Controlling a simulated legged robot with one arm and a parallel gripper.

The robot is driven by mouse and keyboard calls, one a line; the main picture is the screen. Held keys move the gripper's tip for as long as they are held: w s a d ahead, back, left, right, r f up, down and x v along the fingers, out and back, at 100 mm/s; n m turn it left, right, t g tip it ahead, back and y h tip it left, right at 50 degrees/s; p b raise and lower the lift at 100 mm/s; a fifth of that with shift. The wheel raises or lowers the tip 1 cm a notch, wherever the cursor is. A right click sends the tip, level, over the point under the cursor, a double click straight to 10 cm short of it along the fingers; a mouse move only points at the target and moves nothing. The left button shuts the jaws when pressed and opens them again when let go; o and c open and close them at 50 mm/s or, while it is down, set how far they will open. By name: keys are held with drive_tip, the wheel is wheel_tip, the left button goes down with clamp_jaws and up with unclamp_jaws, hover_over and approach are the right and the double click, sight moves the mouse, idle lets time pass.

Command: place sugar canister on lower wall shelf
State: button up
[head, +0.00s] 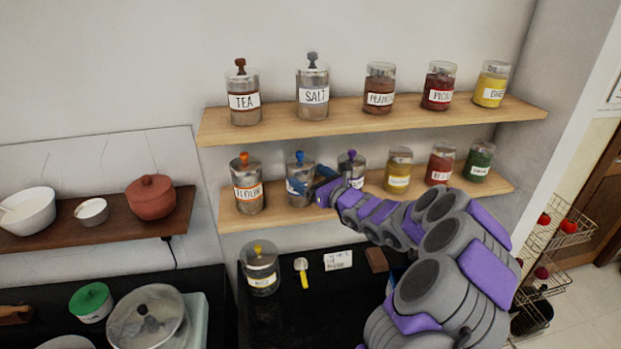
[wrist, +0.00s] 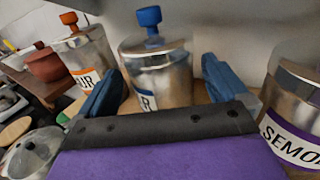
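A glass-and-metal canister with a blue knob (head: 299,167) stands upright on the lower wall shelf (head: 288,218), between the flour canister and a purple-knobbed one. I take it for the sugar canister; in the wrist view (wrist: 157,72) only an "R" of its blue-edged label shows. My gripper (head: 312,182) is right in front of it at shelf height. In the wrist view, my gripper's blue fingers (wrist: 165,88) are spread wide, one on each side of the canister's lower part, with visible gaps. The canister's base is hidden behind my gripper.
The orange-knobbed flour canister (head: 246,184) stands close on the left. The purple-knobbed canister (head: 352,165), labelled "SEMO...", is close on the right. The upper shelf (head: 345,122) overhangs with several jars. A yellow-knobbed canister (head: 260,266) stands on the dark counter below.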

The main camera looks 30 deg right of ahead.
drive_tip(key=shift+s+d+r, duration=0.1)
drive_tip(key=v, duration=1.1)
drive_tip(key=shift+s, duration=0.4)
